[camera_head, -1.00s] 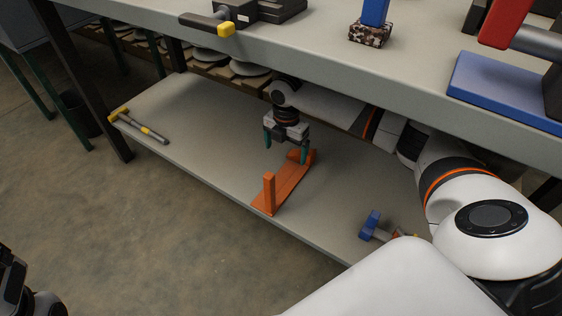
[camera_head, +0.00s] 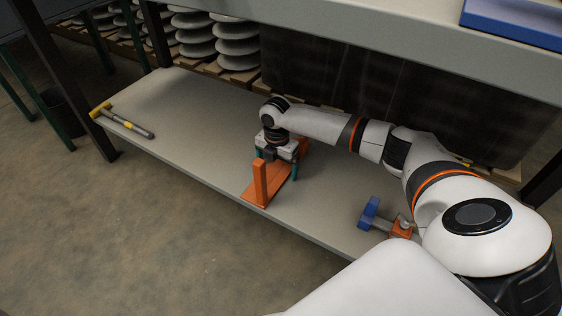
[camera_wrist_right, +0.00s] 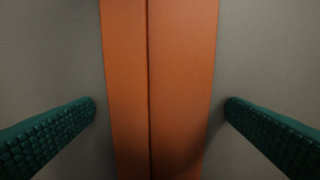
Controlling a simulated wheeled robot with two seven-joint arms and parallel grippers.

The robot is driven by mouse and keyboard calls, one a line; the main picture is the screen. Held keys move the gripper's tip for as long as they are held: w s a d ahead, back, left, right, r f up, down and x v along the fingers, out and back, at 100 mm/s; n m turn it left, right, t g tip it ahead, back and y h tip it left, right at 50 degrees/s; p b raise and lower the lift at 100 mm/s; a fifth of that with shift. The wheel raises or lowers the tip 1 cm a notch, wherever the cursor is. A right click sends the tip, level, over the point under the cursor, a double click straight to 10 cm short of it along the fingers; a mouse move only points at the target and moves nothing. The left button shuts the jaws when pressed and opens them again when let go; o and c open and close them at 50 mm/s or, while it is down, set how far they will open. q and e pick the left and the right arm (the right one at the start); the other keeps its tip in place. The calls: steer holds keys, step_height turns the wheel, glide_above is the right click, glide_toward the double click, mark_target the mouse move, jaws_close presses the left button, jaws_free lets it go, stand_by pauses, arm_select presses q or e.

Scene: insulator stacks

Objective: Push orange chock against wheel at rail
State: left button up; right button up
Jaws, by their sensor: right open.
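An orange piece (camera_head: 262,186), with a flat base, an upright post at its near end and a raised block at its far end, stands on the lower shelf (camera_head: 200,135). My right gripper (camera_head: 278,166) is over its middle, between the post and the far block, pointing down. In the right wrist view, the orange piece (camera_wrist_right: 180,70) runs between the green fingertips (camera_wrist_right: 160,105), which are open with a gap on each side. No wheel or rail is recognisable. My left gripper is out of view.
A blue-headed tool (camera_head: 369,212) with a small orange block (camera_head: 402,228) lies right on the shelf. A yellow-and-grey hammer (camera_head: 124,121) lies at the left end. White insulator stacks (camera_head: 237,45) stand behind.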

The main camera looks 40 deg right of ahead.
steer(key=shift+r, duration=0.1)
steer(key=shift+c, duration=0.6)
steer(key=c, duration=1.5)
steer(key=shift+w+r, duration=0.1)
steer(key=shift+c, duration=0.5)
steer(key=shift+r, duration=0.1)
